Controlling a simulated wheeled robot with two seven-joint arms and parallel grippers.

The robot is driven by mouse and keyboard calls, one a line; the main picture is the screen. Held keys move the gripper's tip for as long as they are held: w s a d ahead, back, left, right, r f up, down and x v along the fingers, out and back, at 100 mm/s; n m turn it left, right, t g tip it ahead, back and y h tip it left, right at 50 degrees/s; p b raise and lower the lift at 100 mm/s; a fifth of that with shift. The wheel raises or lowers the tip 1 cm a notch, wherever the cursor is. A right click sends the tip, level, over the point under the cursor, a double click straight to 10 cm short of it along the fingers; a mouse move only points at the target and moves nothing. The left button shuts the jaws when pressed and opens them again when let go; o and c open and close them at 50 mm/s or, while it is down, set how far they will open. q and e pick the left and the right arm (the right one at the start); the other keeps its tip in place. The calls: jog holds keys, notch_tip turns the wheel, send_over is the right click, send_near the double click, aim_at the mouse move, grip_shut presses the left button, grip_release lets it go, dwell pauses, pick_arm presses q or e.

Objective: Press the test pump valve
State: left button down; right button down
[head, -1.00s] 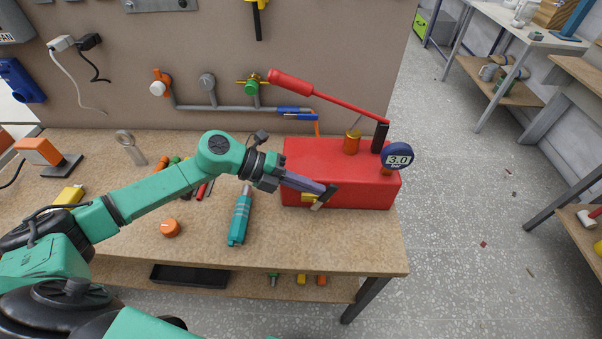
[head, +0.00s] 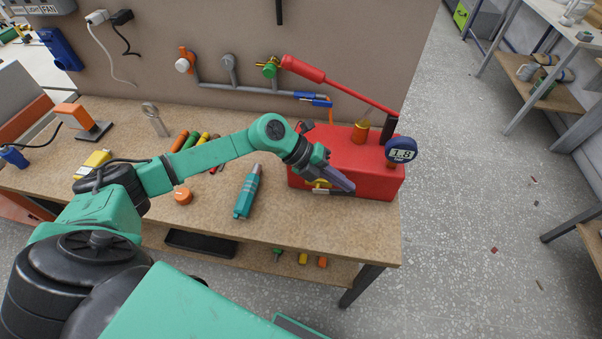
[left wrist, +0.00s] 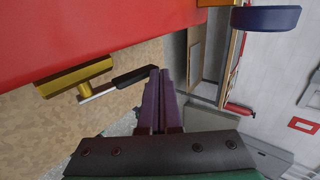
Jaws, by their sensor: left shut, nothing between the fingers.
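The test pump is a red box (head: 378,178) on the workbench, with a red-handled lever (head: 303,69) above it and a round digital gauge (head: 401,150) reading 1.8. Its yellow valve (head: 319,184) is low on the front face. The left wrist view shows the valve's brass body (left wrist: 75,77) with a thin stem and a dark handle (left wrist: 136,77). My left gripper (head: 346,186) is shut and empty, in front of the pump beside the valve. In the wrist view its purple fingertips (left wrist: 158,74) are at the handle's end; I cannot tell whether they touch. My right gripper is not in view.
A teal tool (head: 247,192) and an orange round cap (head: 182,196) lie on the bench (head: 285,223) left of the pump. Several coloured-handled tools lie behind my left arm. Pipes with valves run along the back panel. Open floor lies right of the bench.

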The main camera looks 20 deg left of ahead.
pick_arm(q)
jog(key=shift+w+d+f, duration=0.1)
jog(key=shift+d+f, duration=0.25)
jog(key=shift+f, duration=0.25)
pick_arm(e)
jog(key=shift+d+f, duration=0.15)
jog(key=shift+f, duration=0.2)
pick_arm(q)
jog(key=shift+d+b, duration=0.1)
jog(key=shift+b, duration=0.2)
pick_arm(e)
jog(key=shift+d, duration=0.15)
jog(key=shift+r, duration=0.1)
